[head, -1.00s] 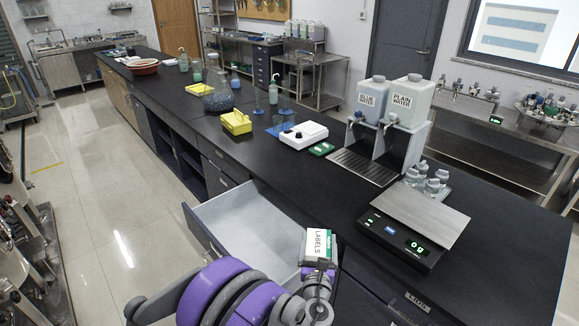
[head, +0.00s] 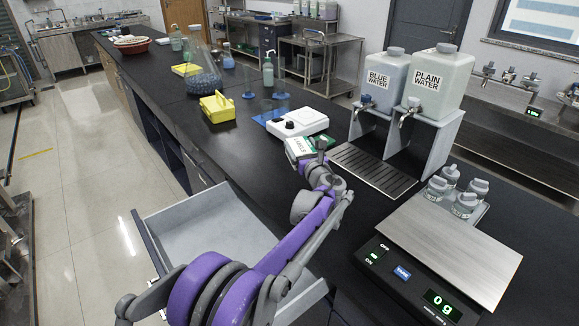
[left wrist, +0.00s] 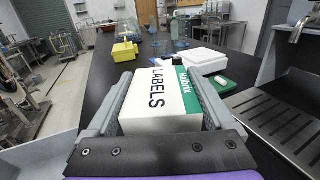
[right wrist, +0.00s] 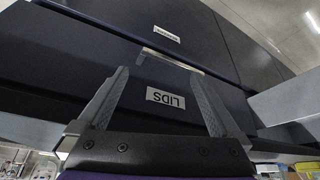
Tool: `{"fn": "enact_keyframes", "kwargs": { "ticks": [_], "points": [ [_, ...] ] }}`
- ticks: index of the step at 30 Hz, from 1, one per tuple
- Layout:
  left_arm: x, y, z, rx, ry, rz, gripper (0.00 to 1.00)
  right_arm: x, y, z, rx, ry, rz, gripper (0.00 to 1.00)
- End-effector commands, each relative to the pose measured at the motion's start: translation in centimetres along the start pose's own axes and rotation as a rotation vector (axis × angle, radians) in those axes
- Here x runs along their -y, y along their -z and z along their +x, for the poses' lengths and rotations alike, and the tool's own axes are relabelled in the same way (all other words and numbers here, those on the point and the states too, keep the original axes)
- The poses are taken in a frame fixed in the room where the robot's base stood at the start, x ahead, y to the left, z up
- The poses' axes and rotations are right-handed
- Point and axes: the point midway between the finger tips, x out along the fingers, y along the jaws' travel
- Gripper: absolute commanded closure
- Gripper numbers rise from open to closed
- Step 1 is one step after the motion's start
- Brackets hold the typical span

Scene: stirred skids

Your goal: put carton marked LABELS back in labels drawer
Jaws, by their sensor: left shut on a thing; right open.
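The carton marked LABELS (head: 298,149) is white with a green end. My left gripper (head: 318,160) is shut on it, above the black counter and beyond the open drawer. In the left wrist view the carton (left wrist: 165,105) sits between both fingers (left wrist: 160,112). The open drawer (head: 205,235) is pale grey inside and looks empty where it shows; my left arm hides part of it, and its label is not seen. My right gripper (right wrist: 160,100) is open and empty, facing a closed drawer front marked LIDS (right wrist: 165,98); it is not in the head view.
A white device (head: 297,121), a yellow bin (head: 216,107) and a flask (head: 203,75) stand on the counter past the carton. The water dispensers (head: 400,85), drip tray (head: 372,170) and scale (head: 450,240) with small bottles are to the right.

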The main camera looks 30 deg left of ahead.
Motion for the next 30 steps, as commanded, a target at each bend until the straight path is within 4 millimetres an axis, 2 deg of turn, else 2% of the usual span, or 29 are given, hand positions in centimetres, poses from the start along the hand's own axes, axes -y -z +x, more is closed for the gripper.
{"fn": "enact_keyframes", "kwargs": {
  "ticks": [6, 14, 20, 30],
  "points": [
    [0.0, 4.0, 0.1, 0.001, -0.001, 0.0, 0.77, 0.0, -0.2, 0.3, 0.001, 0.0, 0.0, 0.0],
    [0.0, 6.3, 0.0, 0.0, 0.0, 0.0, 0.77, 0.0, -0.3, 0.5, 0.002, 0.0, 0.0, 0.0],
    [0.0, 9.1, 0.0, 0.0, 0.0, 0.0, 0.77, 0.0, -0.4, 0.6, 0.002, 0.0, 0.0, 0.0],
    [0.0, 9.6, 0.0, 0.0, 0.0, 0.0, 0.77, 0.0, -0.5, 0.8, 0.003, 0.0, 0.0, 0.0]
  ]
}}
